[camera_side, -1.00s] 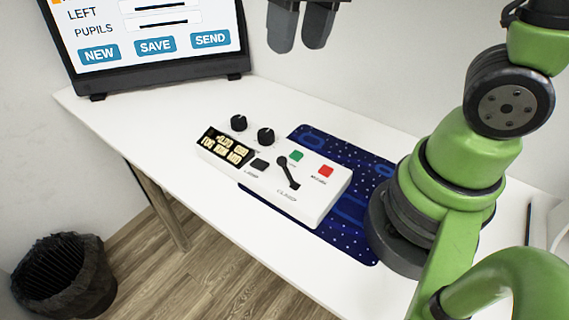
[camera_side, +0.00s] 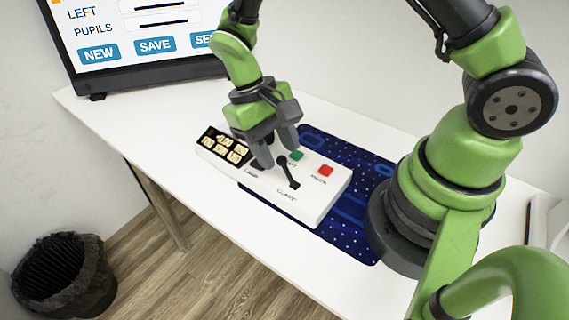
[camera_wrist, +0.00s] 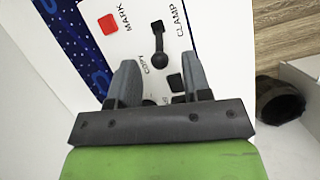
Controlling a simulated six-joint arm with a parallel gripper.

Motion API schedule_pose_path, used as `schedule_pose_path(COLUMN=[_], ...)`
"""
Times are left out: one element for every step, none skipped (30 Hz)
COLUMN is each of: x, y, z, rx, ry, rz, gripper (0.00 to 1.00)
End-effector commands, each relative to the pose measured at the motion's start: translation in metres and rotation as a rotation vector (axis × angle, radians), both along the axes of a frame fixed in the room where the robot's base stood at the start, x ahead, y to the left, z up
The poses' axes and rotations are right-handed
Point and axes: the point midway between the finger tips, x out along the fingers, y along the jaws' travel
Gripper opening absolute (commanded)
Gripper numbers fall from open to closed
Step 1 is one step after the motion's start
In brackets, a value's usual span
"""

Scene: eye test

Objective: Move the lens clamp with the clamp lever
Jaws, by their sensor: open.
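The clamp lever (camera_side: 289,173) is a short black bar with a round knob, on top of a white control box (camera_side: 318,198) beside the CLAMP label. It also shows in the wrist view (camera_wrist: 158,45), its round knob toward my gripper. My gripper (camera_side: 278,150) is open and empty, pointing down over the box at the lever's knob end. In the wrist view the knob appears between the two fingertips (camera_wrist: 159,66). I cannot tell whether they touch it or hang above it. No lens clamp can be made out.
The box carries a red button (camera_side: 326,170), a green button (camera_side: 297,155) and several cream keys (camera_side: 225,149). A monitor (camera_side: 140,75) stands behind.

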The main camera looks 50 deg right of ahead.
Motion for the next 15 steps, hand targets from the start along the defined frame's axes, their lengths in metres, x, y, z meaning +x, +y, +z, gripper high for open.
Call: schedule_pose_path(x=[-0.005,-0.007,-0.009,-0.010,-0.012,-0.013,-0.014,-0.014,-0.015,-0.016,-0.016,-0.016,-0.016,-0.016,-0.016], y=[0.000,0.000,0.000,0.000,0.000,0.000,0.000,0.000,0.000,0.000,0.000,0.000,0.000,0.000,0.000], z=[-0.009,-0.013,-0.019,-0.022,-0.026,-0.029,-0.031,-0.033,-0.035,-0.036,-0.037,-0.037,-0.037,-0.037,-0.037], rx=[-0.001,-0.001,-0.001,-0.001,0.000,0.001,0.000,0.000,0.000,0.000,0.000,0.001,0.000,0.000,0.000], ry=[0.007,0.005,0.005,0.004,0.004,0.003,0.002,0.001,0.001,0.001,0.000,-0.001,-0.001,-0.001,-0.001], rz=[0.000,-0.001,-0.001,0.000,0.000,0.000,0.000,0.000,0.000,0.000,0.000,0.000,-0.001,-0.001,-0.001], gripper=[0.44,0.44,0.44,0.44,0.44,0.44,0.44,0.44,0.44,0.44,0.44,0.44,0.44,0.44,0.44])
